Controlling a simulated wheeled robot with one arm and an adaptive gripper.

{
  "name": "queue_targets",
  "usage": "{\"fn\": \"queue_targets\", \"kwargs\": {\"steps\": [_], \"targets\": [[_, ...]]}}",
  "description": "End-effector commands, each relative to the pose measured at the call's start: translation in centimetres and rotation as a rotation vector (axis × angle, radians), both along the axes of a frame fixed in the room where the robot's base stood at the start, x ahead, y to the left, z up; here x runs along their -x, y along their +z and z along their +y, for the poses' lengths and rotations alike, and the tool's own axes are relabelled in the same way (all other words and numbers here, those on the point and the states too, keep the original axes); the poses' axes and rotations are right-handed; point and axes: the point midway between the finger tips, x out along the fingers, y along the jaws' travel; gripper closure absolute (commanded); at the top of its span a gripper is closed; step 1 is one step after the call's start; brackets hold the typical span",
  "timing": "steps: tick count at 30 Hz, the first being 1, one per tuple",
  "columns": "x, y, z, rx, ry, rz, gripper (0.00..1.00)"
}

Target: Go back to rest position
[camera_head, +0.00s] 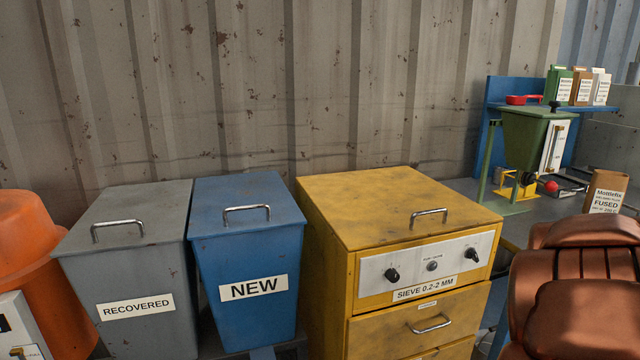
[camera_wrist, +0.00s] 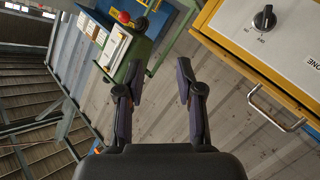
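My gripper (camera_wrist: 158,92) shows in the wrist view with its two dark fingers apart and nothing between them. It is open and empty, tilted toward the yellow sieve cabinet and the green hopper. In the head view the brown-copper links of my arm show at the lower right; the gripper itself is not visible there. The yellow sieve cabinet (camera_head: 385,205) stands at the centre right with its lid and drawers shut. It also shows at the upper right in the wrist view (camera_wrist: 222,22).
A grey RECOVERED bin (camera_head: 135,265) and a blue NEW bin (camera_head: 248,255) stand left of the cabinet, lids shut. An orange container (camera_head: 30,240) is at the far left. A green hopper (camera_head: 525,140) and a FUSED box (camera_head: 606,190) stand on the right bench. A corrugated wall (camera_head: 270,90) closes the back.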

Motion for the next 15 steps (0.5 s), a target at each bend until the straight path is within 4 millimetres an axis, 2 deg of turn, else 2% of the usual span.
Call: {"fn": "queue_targets", "kwargs": {"steps": [1,4,11,15], "targets": [[0.5,1.5,0.8,-0.021,-0.031,0.016,0.64],[2.1,1.8,1.8,-0.076,-0.101,0.069,0.64],[6.6,0.9,5.9,-0.234,-0.227,0.231,0.64],[10.0,-0.1,9.7,-0.341,-0.271,0.36,0.64]]}}
